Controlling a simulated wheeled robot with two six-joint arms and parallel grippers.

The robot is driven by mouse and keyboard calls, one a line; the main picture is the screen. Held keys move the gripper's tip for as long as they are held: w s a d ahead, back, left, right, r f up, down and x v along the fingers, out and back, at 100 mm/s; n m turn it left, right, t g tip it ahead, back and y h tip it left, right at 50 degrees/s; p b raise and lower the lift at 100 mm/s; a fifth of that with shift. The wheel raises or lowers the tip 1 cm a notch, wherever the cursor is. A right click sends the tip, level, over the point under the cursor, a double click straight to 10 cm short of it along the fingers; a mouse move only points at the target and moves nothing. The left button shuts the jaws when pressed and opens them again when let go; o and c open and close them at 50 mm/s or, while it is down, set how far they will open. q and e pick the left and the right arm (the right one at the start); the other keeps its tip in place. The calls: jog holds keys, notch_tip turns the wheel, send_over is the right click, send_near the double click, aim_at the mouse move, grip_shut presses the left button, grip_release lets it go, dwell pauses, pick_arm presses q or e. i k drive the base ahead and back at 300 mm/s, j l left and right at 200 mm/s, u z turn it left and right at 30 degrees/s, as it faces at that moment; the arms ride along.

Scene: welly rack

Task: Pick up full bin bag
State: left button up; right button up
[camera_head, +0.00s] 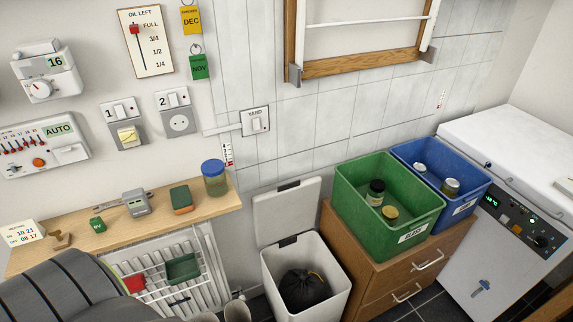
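A black full bin bag (303,287), with a small bit of yellow at its top, sits inside a white bin (274,268) in the lower middle of the head view. The bin's lid (287,212) stands open, tilted up against the wall side. The lower part of the bag is hidden by the bin's walls. Neither of my grippers shows in this view.
Right of the bin is a wooden drawer unit (410,280) bearing a green crate (388,205) and a blue crate (440,180). A white appliance (500,260) stands at far right. Left is a wooden shelf (100,240) above a radiator (205,265).

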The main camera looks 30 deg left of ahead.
aim_at(300, 290)
jog(key=u, duration=1.05)
